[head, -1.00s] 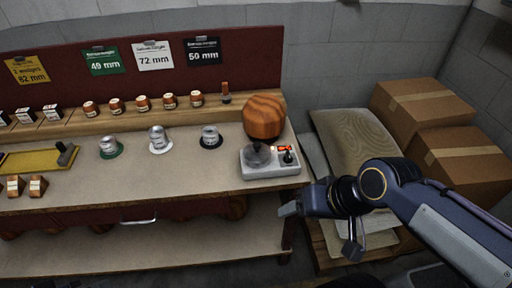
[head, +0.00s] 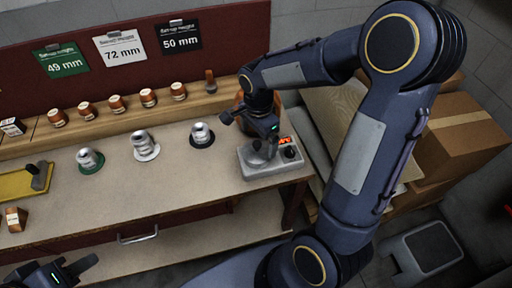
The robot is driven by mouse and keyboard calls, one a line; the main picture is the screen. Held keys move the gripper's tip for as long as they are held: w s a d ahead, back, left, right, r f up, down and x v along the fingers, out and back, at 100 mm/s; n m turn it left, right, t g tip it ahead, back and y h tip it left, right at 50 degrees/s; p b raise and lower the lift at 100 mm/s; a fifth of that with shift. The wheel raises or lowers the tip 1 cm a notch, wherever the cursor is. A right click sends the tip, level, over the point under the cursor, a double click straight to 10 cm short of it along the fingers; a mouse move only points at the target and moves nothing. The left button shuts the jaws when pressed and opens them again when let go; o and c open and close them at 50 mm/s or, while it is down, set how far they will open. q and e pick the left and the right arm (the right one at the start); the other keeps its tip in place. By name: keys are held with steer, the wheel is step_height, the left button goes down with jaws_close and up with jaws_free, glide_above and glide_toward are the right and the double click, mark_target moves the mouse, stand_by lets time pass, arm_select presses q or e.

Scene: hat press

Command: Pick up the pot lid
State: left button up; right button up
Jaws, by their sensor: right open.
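A grey device (head: 275,165) with a lit orange display stands at the right end of the bench. A small grey rounded piece (head: 258,153) sits on its left part; it may be the pot lid, but I cannot tell surely. My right gripper (head: 246,136) is open just above it, fingers spread, and partly covers it. I cannot tell whether they touch. The brown wooden block behind the device is mostly hidden by my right arm. My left gripper (head: 62,274) is at the bottom left, cut off by the frame edge, in front of the bench.
Metal weights on green (head: 90,160), white (head: 145,147) and black (head: 202,135) discs stand left of the device. Several small brown jars line the back shelf. A yellow tray (head: 15,186) lies at the left. Cardboard boxes (head: 460,135) stand at the right.

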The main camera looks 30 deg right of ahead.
mark_target(257, 143)
step_height(257, 143, down, 4)
steer(key=shift+a+f, duration=0.15)
steer(key=shift+c, duration=0.4)
steer(key=c, duration=0.8)
